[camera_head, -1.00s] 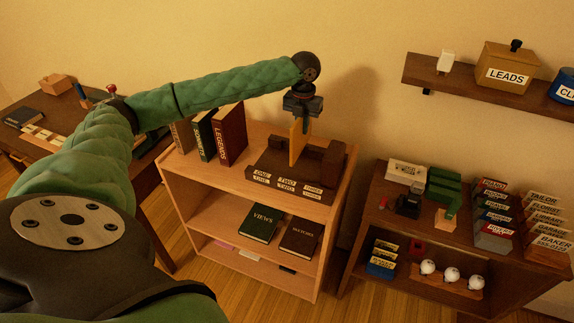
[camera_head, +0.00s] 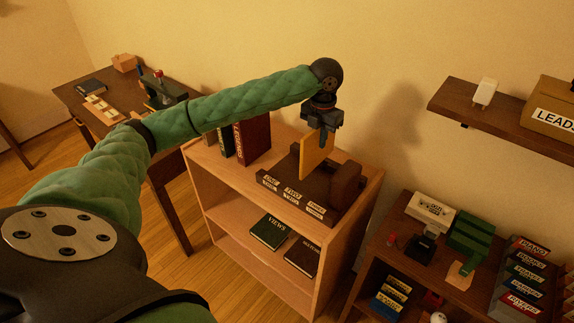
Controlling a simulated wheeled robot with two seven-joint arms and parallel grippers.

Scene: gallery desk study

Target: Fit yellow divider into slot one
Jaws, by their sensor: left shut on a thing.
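The yellow divider (camera_head: 317,156) is upright in my left gripper (camera_head: 322,137), which is shut on its top edge. The dark brown rack (camera_head: 268,181) stands on the light wooden bookcase, with labels ONE, TWO and THREE from left to right along its front. The divider is over the middle of the rack, behind label TWO and to the right of label ONE. I cannot tell whether its lower edge touches the rack. A brown block (camera_head: 345,184) stands at the rack's right end. My right gripper is not in view.
Upright books (camera_head: 253,139) stand on the bookcase top (camera_head: 204,158), left of the rack. A dark shelf unit (camera_head: 392,228) with small items stands to the right. A wall shelf (camera_head: 463,108) holds a box labelled LEADS (camera_head: 556,105). A desk (camera_head: 85,100) stands at the back left.

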